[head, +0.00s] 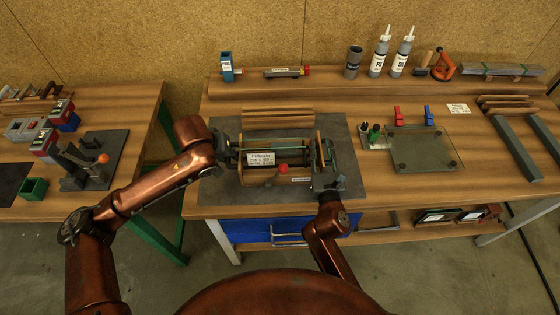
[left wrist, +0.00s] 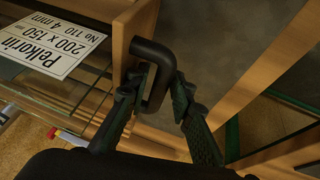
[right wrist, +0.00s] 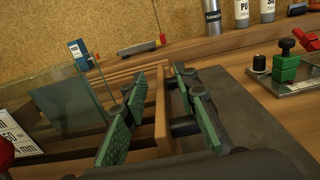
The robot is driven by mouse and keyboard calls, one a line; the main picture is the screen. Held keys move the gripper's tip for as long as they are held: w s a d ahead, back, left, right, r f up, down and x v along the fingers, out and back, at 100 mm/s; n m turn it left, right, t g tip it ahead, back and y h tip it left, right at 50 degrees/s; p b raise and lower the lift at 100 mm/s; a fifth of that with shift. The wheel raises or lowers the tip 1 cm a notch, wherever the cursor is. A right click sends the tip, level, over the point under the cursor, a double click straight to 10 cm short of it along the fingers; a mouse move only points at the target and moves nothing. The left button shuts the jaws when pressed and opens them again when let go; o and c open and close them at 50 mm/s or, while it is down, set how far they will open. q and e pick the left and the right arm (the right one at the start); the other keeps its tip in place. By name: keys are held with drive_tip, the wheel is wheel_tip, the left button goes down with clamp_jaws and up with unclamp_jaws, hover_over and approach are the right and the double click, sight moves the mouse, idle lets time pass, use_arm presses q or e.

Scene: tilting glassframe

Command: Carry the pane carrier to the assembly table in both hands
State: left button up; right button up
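The pane carrier, a wooden-ended rack with glass panes and a white label, stands on the dark mat (head: 350,182); its label (head: 262,159) faces me. In the left wrist view, a black handle (left wrist: 151,50) sticks out from its wooden end board (left wrist: 127,28). My right gripper (right wrist: 160,92) is open at the carrier's right end. Its green-padded fingers stand either side of an upright wooden board (right wrist: 162,112), with visible gaps. The right handle is not clearly seen.
Wooden strips (head: 278,112) lie behind the carrier. A glass plate fixture (head: 425,150) with red and blue clamps is to the right. Bottles (head: 379,52) stand on the back shelf. A second table (head: 125,100) with several devices is at left, across a floor gap.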

use_arm(q)
clamp_jaws()
use_arm(e)
drive_tip(key=c, duration=0.6)
clamp_jaws()
use_arm(q)
drive_tip(key=shift+r, duration=0.1)
use_arm(e)
drive_tip(key=shift+r, duration=0.1)
